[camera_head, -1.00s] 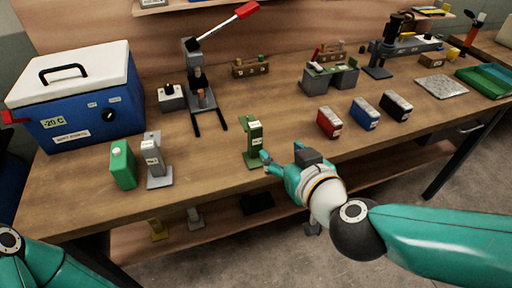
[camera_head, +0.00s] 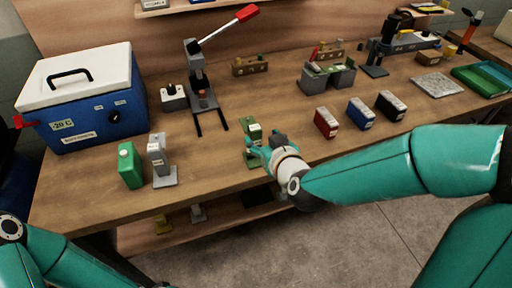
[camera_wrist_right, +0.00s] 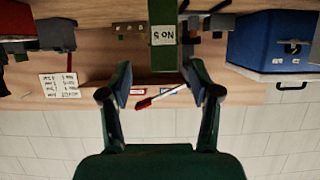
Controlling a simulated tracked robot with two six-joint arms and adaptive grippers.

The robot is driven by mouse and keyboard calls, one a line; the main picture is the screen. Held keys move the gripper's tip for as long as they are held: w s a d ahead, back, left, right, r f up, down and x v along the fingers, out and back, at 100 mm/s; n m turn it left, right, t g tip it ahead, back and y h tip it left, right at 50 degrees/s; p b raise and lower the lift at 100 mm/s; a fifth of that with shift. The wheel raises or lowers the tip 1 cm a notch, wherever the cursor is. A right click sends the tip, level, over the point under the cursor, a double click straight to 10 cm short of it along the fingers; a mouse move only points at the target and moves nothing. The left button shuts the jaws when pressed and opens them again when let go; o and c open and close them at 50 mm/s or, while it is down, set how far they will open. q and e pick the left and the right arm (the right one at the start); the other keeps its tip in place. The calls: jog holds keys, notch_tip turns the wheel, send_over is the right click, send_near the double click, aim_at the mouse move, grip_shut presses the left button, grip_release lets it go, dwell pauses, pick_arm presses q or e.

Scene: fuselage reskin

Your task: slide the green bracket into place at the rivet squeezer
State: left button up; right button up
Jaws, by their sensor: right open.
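The green bracket (camera_head: 252,130) stands upright on the table near its front edge, with a pale label on it. In the right wrist view, which looks upside down, the bracket (camera_wrist_right: 164,62) shows the label "No 5". My right gripper (camera_head: 262,150) is open around or just in front of the bracket, its fingers (camera_wrist_right: 158,84) spread to either side. I cannot tell whether they touch it. The rivet squeezer (camera_head: 200,85), with its red-tipped lever, stands behind and left of the bracket. My left arm shows at the lower left; its gripper is out of view.
A grey bracket (camera_head: 159,158) and a green container (camera_head: 130,165) stand to the left, by the blue cooler (camera_head: 92,115). Red (camera_head: 326,122), blue (camera_head: 361,114) and black (camera_head: 392,106) boxes stand to the right. The table between bracket and squeezer is mostly clear.

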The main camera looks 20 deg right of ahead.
aim_at(257, 134)
jog(key=x, duration=0.2)
jog(key=p+x, duration=0.1)
jog(key=x, duration=0.2)
jog(key=shift+a+r, duration=0.15)
jog(key=shift+a, duration=0.1)
jog(key=shift+r, duration=0.1)
grip_shut()
